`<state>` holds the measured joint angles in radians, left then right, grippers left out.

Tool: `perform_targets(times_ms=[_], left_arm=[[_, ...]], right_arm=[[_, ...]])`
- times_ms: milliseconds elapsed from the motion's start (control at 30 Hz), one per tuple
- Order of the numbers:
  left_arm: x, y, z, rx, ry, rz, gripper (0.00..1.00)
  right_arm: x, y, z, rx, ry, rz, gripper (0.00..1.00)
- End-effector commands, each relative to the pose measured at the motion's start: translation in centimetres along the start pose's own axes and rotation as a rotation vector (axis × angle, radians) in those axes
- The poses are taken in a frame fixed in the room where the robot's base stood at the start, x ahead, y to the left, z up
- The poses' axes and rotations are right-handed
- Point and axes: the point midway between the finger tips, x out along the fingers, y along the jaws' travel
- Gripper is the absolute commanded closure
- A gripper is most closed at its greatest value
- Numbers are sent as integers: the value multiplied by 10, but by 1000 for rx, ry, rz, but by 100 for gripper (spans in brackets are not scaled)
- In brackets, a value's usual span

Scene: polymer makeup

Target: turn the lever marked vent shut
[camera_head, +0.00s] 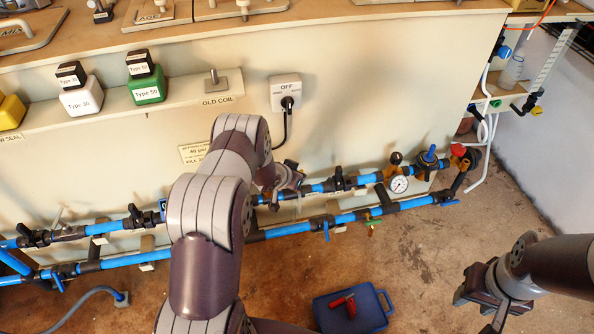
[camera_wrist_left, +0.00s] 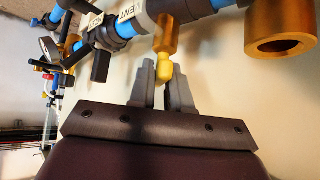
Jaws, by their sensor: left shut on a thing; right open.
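The lever marked vent (camera_wrist_left: 166,36) shows in the left wrist view as a gold handle with a yellow tip, beside a white VENT label (camera_wrist_left: 129,12) on the pipe. My left gripper (camera_wrist_left: 165,82) is shut on the yellow tip, one grey finger on each side. In the head view my left arm reaches to the pipes and its wrist hides most of this spot; the lever and label cannot be made out there. My right gripper (camera_head: 481,310) is open and empty above the floor at the lower right.
Blue pipes (camera_head: 290,229) with black fittings run along the cream panel, with a pressure gauge (camera_head: 399,184) and a blue knob (camera_head: 429,155) to the right. A blue case (camera_head: 375,317) with a red tool lies on the floor. The floor between the pipes and my right gripper is clear.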

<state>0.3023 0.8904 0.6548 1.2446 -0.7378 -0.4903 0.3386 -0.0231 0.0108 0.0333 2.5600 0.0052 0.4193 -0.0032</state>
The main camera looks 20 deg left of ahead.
Motion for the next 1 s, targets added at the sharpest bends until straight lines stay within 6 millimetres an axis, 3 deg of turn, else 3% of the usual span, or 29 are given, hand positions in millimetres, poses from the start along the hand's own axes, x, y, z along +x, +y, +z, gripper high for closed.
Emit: perform_targets(times_ms=[33, 100, 300, 1000], left_arm=[[-5, -2, -4, 27, 0, 27, 100], [-4, -2, -4, 75, 0, 73, 100], [-2, -2, -2, 210, 1, 206, 100], [1, -1, -2, 529, 3, 520, 100]], right_arm=[[-13, 0, -2, 0, 0, 0, 57], [-20, 0, -2, 0, 0, 0, 57], [-31, 0, -4, 0, 0, 0, 57], [-12, 0, -1, 0, 0, 0, 57]])
